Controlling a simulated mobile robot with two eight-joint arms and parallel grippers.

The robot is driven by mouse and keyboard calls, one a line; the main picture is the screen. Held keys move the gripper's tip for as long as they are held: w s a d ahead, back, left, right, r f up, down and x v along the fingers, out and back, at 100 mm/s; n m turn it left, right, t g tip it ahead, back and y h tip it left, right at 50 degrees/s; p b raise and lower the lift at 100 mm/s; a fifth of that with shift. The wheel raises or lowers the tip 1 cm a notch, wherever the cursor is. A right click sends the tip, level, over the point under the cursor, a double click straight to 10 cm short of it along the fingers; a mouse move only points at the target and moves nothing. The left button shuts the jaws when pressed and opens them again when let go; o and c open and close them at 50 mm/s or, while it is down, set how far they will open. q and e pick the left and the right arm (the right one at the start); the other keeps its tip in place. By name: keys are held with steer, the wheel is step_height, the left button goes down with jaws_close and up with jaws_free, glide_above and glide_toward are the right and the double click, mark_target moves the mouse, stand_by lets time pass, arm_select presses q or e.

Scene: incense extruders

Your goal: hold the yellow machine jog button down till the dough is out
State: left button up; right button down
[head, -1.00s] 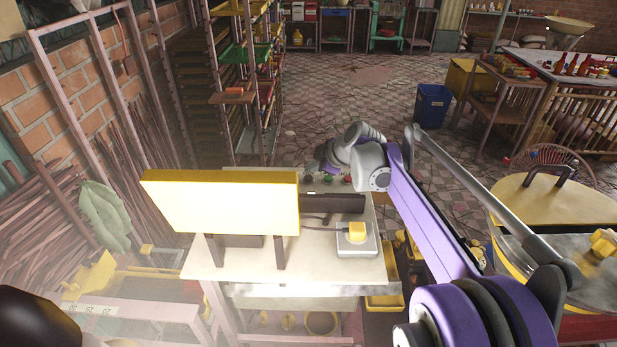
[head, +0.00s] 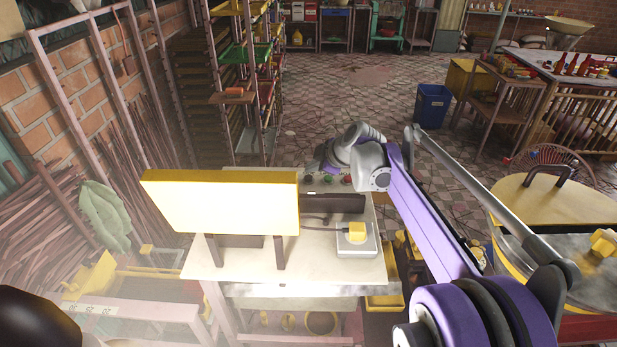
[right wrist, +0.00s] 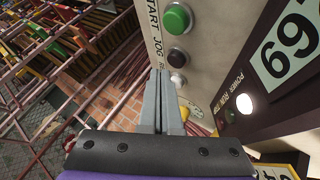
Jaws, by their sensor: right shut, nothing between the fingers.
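The yellow machine's big yellow panel (head: 220,205) stands on a pale table in the head view. In the right wrist view, a pale control panel (right wrist: 206,70) carries the words START and JOG, a green button (right wrist: 177,18), a dark button (right wrist: 177,56) and a paler one (right wrist: 178,80) below it. My right gripper (right wrist: 158,74) is shut and empty, its tips close beside the lower buttons. I cannot tell whether they touch one. In the head view, my right wrist reaches past the table's far edge. No dough is visible. My left gripper is not in view.
A grey box with a yellow button (head: 357,231) sits on the table. A lit white lamp (right wrist: 244,103) is on a dark panel beside the gripper. A tall rack (head: 240,60) stands behind. A blue bin (head: 432,105) stands on open floor.

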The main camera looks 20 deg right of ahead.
steer(key=shift+f, duration=0.1)
steer(key=shift+f, duration=0.35)
steer(key=shift+f, duration=0.5)
stand_by(0.6)
steer(key=shift+r, duration=0.1)
stand_by(2.9)
steer(key=shift+r+p, duration=0.35)
steer(key=shift+r, duration=0.5)
steer(key=shift+w, duration=0.1)
